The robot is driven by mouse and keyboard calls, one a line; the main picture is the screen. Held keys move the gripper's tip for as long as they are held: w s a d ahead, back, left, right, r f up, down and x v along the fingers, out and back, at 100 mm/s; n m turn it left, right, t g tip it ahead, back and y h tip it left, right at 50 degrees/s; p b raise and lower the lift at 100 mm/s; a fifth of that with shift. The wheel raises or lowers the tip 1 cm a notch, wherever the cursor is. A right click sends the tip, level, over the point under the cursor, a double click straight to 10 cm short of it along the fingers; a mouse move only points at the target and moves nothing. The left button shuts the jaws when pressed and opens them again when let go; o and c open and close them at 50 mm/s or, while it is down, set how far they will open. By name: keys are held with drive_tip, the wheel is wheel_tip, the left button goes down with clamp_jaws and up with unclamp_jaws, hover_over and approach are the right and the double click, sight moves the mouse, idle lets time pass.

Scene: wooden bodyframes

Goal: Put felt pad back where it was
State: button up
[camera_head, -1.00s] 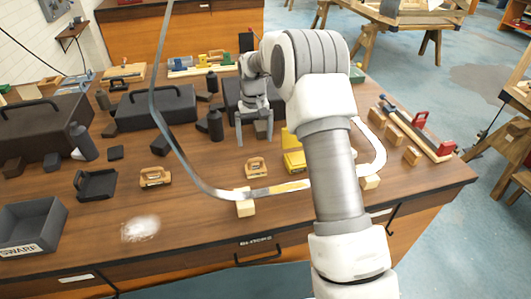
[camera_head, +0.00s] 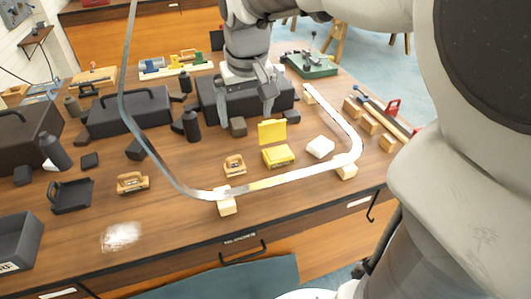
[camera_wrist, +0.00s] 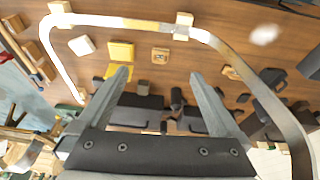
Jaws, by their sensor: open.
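My gripper (camera_head: 264,98) hangs over the middle of the bench, in front of a black toolbox, with its fingers apart and empty. In the wrist view my gripper (camera_wrist: 160,74) shows a clear gap between the fingertips. I cannot tell for sure which thing is the felt pad. A plain white block (camera_head: 320,147) lies on the bench right of the open yellow case (camera_head: 278,156); the white block also shows in the wrist view (camera_wrist: 82,46). A small dark block (camera_head: 238,126) lies just below the gripper, beside the toolbox.
A bent metal strip (camera_head: 290,181) on wooden blocks curves around the bench front and rises high at left. Black toolboxes (camera_head: 130,112), dark bottles (camera_head: 191,126) and small wooden tools (camera_head: 133,182) crowd the left. Bare bench shows at the front left.

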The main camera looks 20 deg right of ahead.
drive_tip(key=s+t, duration=0.2)
drive_tip(key=s, duration=1.5)
drive_tip(key=shift+s+f, duration=0.25)
drive_tip(key=shift+f, duration=0.2)
drive_tip(key=shift+c, duration=0.3)
